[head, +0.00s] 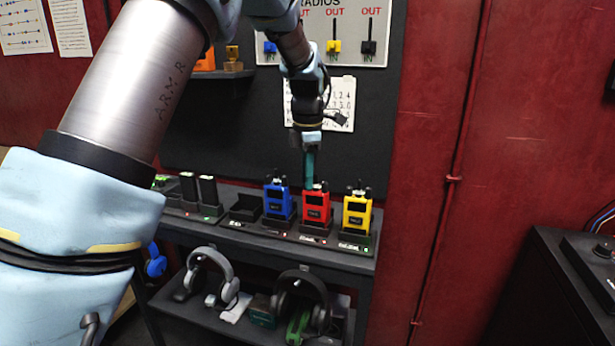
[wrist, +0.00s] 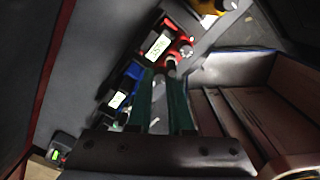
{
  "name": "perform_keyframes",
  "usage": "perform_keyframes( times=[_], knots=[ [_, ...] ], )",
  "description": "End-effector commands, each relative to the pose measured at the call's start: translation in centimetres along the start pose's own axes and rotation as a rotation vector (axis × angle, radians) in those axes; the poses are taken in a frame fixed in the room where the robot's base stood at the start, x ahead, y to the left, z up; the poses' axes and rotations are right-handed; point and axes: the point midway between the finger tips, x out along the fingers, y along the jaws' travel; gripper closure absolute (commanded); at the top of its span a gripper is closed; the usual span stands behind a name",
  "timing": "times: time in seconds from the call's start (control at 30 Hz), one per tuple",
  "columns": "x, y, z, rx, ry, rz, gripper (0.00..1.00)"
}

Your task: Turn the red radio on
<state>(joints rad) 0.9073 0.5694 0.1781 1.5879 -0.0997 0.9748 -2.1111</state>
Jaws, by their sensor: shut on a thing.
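The red radio (head: 317,213) stands upright in its dock on the shelf, between a blue radio (head: 278,203) and a yellow radio (head: 356,216). My gripper (head: 309,182) reaches down from above, its green fingertips at the top of the red radio. In the wrist view, the red radio (wrist: 154,37) has a lit display and knobs at its top end. My gripper (wrist: 162,78) is shut there on a top part of the red radio. I cannot tell exactly which part, as the fingers cover it.
An empty dock (head: 245,211) and black battery-like blocks (head: 207,189) lie left of the radios. Headphones (head: 301,295) sit on the lower shelf. A board with IN/OUT tags (head: 345,48) and a calendar (head: 341,104) hang behind. A dark console (head: 580,285) stands at right.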

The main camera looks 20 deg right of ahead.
Motion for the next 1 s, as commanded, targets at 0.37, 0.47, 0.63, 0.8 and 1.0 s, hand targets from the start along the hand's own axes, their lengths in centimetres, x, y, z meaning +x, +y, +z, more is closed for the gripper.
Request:
perform_keyframes(
  times=[0.37,0.47,0.63,0.8,1.0],
  knots=[
    [-0.06,0.04,0.0,0.118,-0.003,0.0,1.0],
    [-0.08,0.03,0.0,0.191,-0.005,0.0,1.0],
    [-0.08,0.01,-0.03,0.344,-0.008,0.0,1.0],
    [-0.08,0.0,-0.03,0.506,-0.012,0.0,1.0],
    [-0.07,0.03,-0.08,0.69,-0.016,0.001,1.0]
  ],
)
